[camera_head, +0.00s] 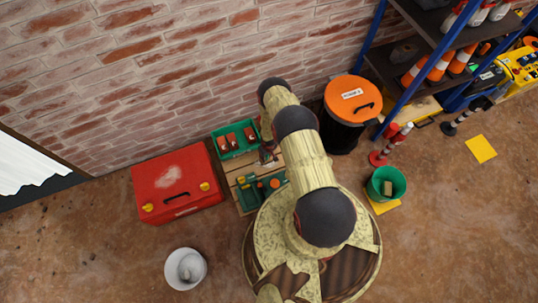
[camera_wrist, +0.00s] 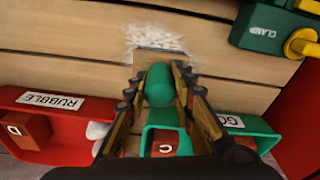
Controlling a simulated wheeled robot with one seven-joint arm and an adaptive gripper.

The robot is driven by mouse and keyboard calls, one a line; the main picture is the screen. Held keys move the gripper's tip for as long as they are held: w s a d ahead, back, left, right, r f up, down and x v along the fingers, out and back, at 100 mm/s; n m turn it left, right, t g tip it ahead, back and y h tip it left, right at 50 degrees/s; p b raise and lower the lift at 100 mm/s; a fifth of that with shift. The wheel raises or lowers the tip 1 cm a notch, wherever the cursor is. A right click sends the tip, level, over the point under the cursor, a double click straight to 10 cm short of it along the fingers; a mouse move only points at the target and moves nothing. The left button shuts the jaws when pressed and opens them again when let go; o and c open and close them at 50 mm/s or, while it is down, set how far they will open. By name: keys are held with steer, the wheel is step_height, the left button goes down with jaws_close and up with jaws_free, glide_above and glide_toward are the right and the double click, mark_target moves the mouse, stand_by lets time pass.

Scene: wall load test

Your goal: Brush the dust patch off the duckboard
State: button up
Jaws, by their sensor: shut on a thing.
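The duckboard (camera_wrist: 60,35) is pale wooden planks with dark gaps; part of it shows beside my arm in the head view (camera_head: 234,166). The dust patch (camera_wrist: 150,34) is a whitish, grainy area on the planks at the top middle of the wrist view. My gripper (camera_wrist: 157,76) is shut on a rounded green handle (camera_wrist: 160,86), which looks like the brush. Its far end is at the lower edge of the dust; I cannot tell whether bristles touch the wood. In the head view my gripper (camera_head: 267,156) is small and partly hidden by my arm.
A red tray labelled RUBBLE (camera_wrist: 50,100) and a green tray (camera_wrist: 232,122) with a brick marked C lie near my gripper. A green clamp (camera_wrist: 262,32) is at upper right. A red toolbox (camera_head: 177,200), white bucket (camera_head: 186,269) and orange-lidded bin (camera_head: 345,112) stand around.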

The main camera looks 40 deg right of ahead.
steer(key=shift+w+a, duration=0.3)
steer(key=shift+a, duration=0.75)
steer(key=shift+w+a, duration=0.25)
steer(key=shift+a, duration=0.75)
steer(key=shift+w+a+f+b, duration=0.1)
steer(key=shift+w+a+b, duration=0.05)
steer(key=shift+a, duration=0.6)
steer(key=shift+w+a+b, duration=0.15)
steer(key=shift+a, duration=0.6)
